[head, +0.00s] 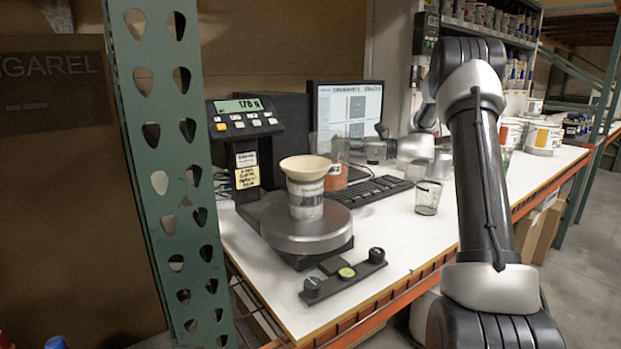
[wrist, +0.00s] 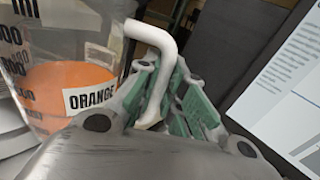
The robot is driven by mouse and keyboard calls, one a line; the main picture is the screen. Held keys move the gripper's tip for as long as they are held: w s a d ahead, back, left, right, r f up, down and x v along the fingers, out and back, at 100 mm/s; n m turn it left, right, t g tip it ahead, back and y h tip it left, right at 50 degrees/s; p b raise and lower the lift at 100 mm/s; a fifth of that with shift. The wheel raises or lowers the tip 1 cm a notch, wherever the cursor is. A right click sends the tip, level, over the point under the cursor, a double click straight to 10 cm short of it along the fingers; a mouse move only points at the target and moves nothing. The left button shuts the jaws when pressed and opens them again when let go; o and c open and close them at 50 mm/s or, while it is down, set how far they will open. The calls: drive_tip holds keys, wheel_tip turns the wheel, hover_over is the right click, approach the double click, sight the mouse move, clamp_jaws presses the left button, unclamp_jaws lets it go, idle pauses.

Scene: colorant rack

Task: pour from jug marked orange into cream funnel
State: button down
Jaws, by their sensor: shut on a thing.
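The clear jug (wrist: 66,85) with an ORANGE label and orange liquid in its lower part fills the left of the wrist view. My gripper (wrist: 172,100) is shut on its white handle, with green finger pads on either side. In the head view the jug (head: 336,178) is behind the cream funnel (head: 305,168), partly hidden by it, and looks upright. The funnel sits in the mouth of a white can (head: 305,199) on the round scale plate (head: 306,235). I cannot tell whether the jug touches the table.
The scale display (head: 240,106) reads about 178 at the back left. A monitor (head: 348,108) and keyboard (head: 370,190) are behind. A control bar (head: 343,278) lies in front. A green perforated post (head: 165,170) stands at the left.

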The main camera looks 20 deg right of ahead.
sight(341, 133)
drive_tip(key=shift+w+d+f+m, duration=0.1)
drive_tip(key=shift+w+f+m, duration=0.1)
drive_tip(key=shift+m, duration=0.1)
drive_tip(key=shift+r, duration=2.35)
